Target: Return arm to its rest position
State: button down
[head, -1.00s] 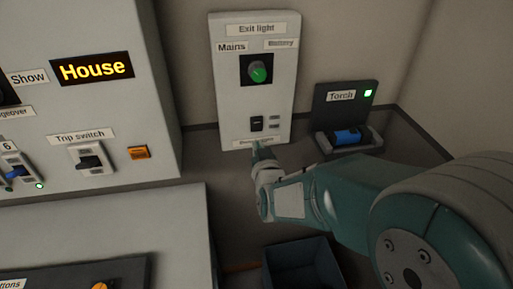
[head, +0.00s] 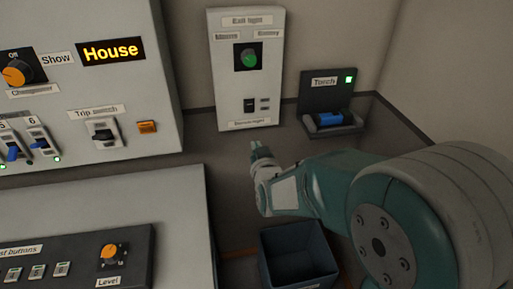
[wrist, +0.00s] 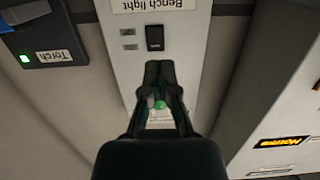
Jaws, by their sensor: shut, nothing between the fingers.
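My gripper (head: 258,150) is at the end of my teal arm, in front of and just below the exit light panel (head: 222,90) in the head view. In the wrist view my gripper (wrist: 159,66) has its fingers together, with nothing between them. The tips show just beside the black bench light switch (wrist: 154,38); I cannot tell how far apart they are. In the head view that switch (head: 249,105) is clear of the fingers. The panel's green knob (head: 248,58) sits higher up.
A blue torch (head: 330,118) lies in its dark holder at the right. A dark open bin (head: 290,232) stands below my arm. At the left are the House panel (head: 150,70) and a console (head: 180,240) with an orange level knob (head: 110,252).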

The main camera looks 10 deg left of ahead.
jog(key=s+d+r+m+g+h, duration=0.1)
jog(key=s+d+r+g+h, duration=0.2)
jog(key=d, duration=0.4)
jog(key=s+d+r+m+g, duration=0.1)
jog(key=s+d+r, duration=0.1)
jog(key=s+d, duration=0.45)
jog(key=s+d+m+g+h, duration=0.1)
jog(key=s+d+g, duration=0.2)
jog(key=s+d, duration=0.3)
jog(key=s+d+m+g+h, duration=0.1)
jog(key=s+d, duration=0.5)
jog(key=s, duration=0.6)
jog(key=shift+d+f+g+h, duration=0.25)
jog(key=shift+g+h, duration=0.35)
jog(key=shift+g, duration=0.3)
